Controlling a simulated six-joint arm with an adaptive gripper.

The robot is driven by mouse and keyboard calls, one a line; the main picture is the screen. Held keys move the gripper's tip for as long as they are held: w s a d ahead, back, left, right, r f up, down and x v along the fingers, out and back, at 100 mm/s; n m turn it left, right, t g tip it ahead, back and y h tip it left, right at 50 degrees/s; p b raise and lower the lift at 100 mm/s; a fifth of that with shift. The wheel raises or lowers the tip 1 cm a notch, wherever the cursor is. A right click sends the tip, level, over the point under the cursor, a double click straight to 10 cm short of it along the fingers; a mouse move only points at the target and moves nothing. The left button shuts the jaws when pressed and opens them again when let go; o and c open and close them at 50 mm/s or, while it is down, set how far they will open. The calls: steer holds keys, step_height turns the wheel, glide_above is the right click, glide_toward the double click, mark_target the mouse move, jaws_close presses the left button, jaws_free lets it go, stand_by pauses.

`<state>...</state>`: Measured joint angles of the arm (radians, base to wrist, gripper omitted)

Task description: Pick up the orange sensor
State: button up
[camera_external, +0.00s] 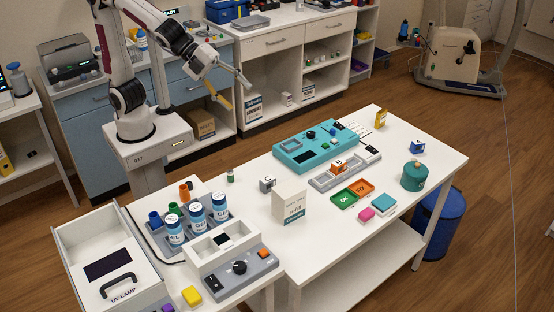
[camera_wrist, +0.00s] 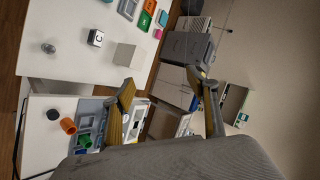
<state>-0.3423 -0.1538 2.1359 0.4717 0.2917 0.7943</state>
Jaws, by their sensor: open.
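An orange cube with a dark letter on its pale face (camera_external: 338,167), which looks like the orange sensor, sits on a grey tray-like fixture (camera_external: 322,182) in the middle of the right table. I cannot make it out in the wrist view. My gripper (camera_external: 238,95) is open and empty, high above the floor at the upper left, well away from the cube. Its two yellowish fingers are spread apart in the wrist view (camera_wrist: 163,85).
A teal device (camera_external: 300,154) lies behind the fixture. Green (camera_external: 344,198) and orange (camera_external: 362,187) trays lie in front. Bottles (camera_external: 197,218) fill a rack.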

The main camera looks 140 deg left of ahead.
steer(key=w+a+f+m+t+y, duration=0.1)
steer(key=w+a+f+m+t, duration=0.1)
steer(key=w+a+m, duration=0.7)
steer(key=m+t+h, duration=0.2)
steer(key=m+h, duration=0.1)
steer(key=m, duration=0.8)
glide_above(339, 162)
steer(key=s+d, duration=0.3)
steer(key=d, duration=0.1)
step_height(339, 162, down, 16)
steer(key=f, duration=0.1)
steer(key=s+a+f+m+h, duration=0.1)
steer(key=f+m, duration=0.1)
steer(key=f, duration=0.1)
steer(key=s+a+f+m+h, duration=0.1)
steer(key=f+m, duration=0.1)
steer(key=f, duration=0.2)
steer(key=s+a+f+m, duration=0.1)
steer(key=s+f+m, duration=0.1)
steer(key=f, duration=0.1)
steer(key=shift+a+f+h, duration=0.1)
steer(key=shift+f+h, duration=0.15)
steer(key=shift+h, duration=0.15)
steer(key=shift+s+f+t, duration=0.15)
steer(key=shift+f+t, duration=0.15)
steer(key=shift+f, duration=0.05)
steer(key=shift+x, duration=1.3)
steer(key=shift+a, duration=0.1)
